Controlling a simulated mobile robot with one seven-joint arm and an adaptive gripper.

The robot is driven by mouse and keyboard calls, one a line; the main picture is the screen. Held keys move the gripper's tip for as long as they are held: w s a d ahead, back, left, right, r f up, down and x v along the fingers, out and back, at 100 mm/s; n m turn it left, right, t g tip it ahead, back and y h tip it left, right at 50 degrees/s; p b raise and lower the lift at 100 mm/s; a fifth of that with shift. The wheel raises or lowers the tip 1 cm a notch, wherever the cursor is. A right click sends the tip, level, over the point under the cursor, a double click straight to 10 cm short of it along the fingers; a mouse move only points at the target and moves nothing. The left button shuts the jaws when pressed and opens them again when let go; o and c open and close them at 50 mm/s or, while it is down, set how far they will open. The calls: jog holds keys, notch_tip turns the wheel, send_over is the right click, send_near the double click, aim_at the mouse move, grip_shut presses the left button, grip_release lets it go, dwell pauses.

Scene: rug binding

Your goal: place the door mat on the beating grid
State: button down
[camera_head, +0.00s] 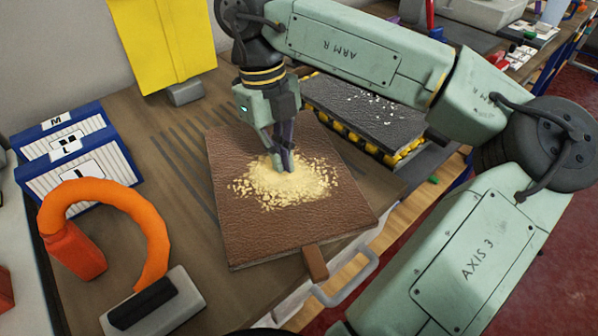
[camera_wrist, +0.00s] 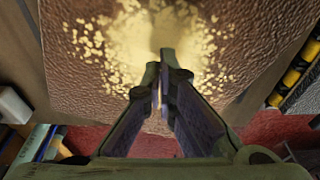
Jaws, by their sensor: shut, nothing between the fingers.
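A brown, leather-textured mat (camera_head: 238,160), which I take as the door mat, lies flat with a brown tab (camera_head: 316,262) at its front edge. Pale yellow crumbs are heaped on its middle. It also fills the upper part of the wrist view (camera_wrist: 100,85). Dark parallel slots, which look like the beating grid (camera_head: 188,150), show in the tabletop left of and behind the mat; the mat covers the rest. My gripper (camera_head: 287,165) is shut and empty, pointing down with its tips at the crumbs; whether they touch is unclear. Its fingertips meet in the wrist view (camera_wrist: 160,72).
A dark grey mat with white bits (camera_head: 365,108) lies on a yellow-and-black edged stand at right. Blue-and-white boxes (camera_head: 75,170), an orange curved tool (camera_head: 150,235) and a grey block (camera_head: 165,305) stand at left. A yellow panel (camera_head: 165,45) is behind.

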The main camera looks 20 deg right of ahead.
aim_at(259, 156)
jog(key=s, duration=0.1)
jog(key=s+d, duration=0.1)
jog(key=s, duration=0.1)
jog(key=s+d+p, duration=0.1)
jog(key=s, duration=0.1)
jog(key=shift+r, duration=0.1)
jog(key=shift+f+p, duration=0.25)
jog(key=shift+p, duration=0.4)
jog(key=shift+w+f+b, duration=0.15)
jog(key=shift+f+b, duration=0.55)
jog(key=shift+b, duration=0.2)
jog(key=shift+a, duration=0.1)
jog(key=w+a, duration=0.1)
jog(key=w, duration=0.2)
jog(key=w+a+b, duration=0.1)
jog(key=w+a, duration=0.1)
jog(key=w, duration=0.2)
jog(key=w+a+b, duration=0.1)
jog(key=w, duration=0.2)
jog(key=shift+w+a, duration=0.3)
jog(key=shift+w, duration=0.1)
